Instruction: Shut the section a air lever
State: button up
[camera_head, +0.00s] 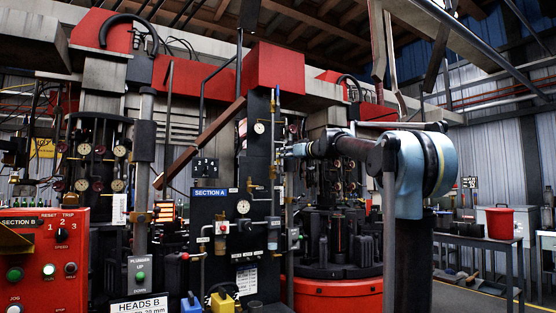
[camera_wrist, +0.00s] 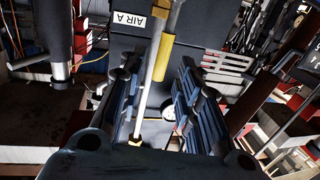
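In the wrist view a white label reading AIR A (camera_wrist: 135,20) is on a dark panel. A lever with a yellow sleeve (camera_wrist: 163,57) on a silver rod runs in front of this panel. My gripper (camera_wrist: 157,88) is open, with one blue-grey padded finger on each side of the lever's line. I cannot tell whether either finger touches it. In the head view my arm reaches left to the SECTION A panel (camera_head: 210,192), and my gripper (camera_head: 291,153) is at that panel's right side. The air lever cannot be made out clearly there.
Pipes and a gauge (camera_head: 243,207) crowd the panel. A vertical grey cylinder (camera_wrist: 57,45) stands left in the wrist view. The red SECTION B control box (camera_head: 42,262) is at the left. A red bucket (camera_head: 500,222) sits on a table at the right.

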aim_at(278, 161)
jog(key=shift+x, duration=2.55)
grip_shut()
